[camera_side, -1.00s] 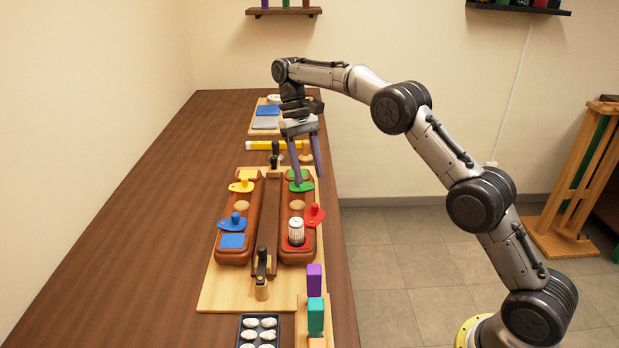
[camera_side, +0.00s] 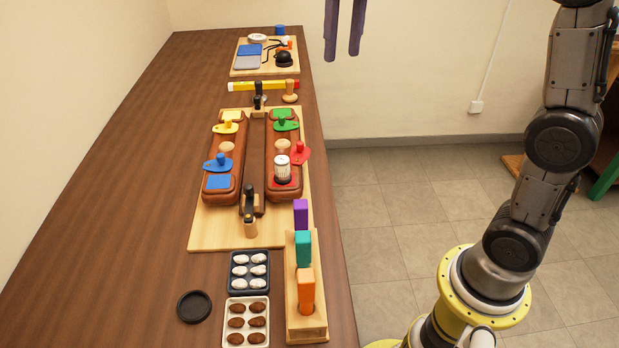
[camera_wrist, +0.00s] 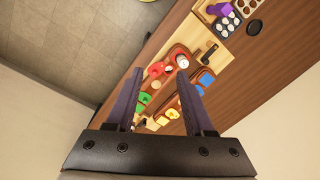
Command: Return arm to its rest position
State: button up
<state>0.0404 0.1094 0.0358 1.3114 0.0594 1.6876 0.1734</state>
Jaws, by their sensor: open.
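My gripper (camera_side: 343,45) is at the top of the side view, well above the bench and to the right of the saddle board. Its two purple fingers are apart with nothing between them. The wrist view also shows my gripper (camera_wrist: 158,105) open and empty, with the bench far beyond it. My arm stands nearly upright at the right of the side view. The upper part of the gripper is cut off by the frame's top edge.
The wooden bench (camera_side: 120,190) carries a board (camera_side: 212,230) with two brown saddle pieces and coloured parts. A block rack (camera_side: 308,330), a dark tray (camera_side: 249,285) and a white tray (camera_side: 246,342) stand in front. The air around my gripper is clear.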

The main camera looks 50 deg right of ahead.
jog(key=s+t, duration=0.2)
jog(key=s, duration=0.7)
jog(key=s+f+n+t, duration=0.2)
jog(key=s+f+t, duration=0.1)
jog(key=s+f, duration=0.7)
jog(key=shift+s+f+t+h, duration=0.3)
jog(key=shift+f, duration=1.3)
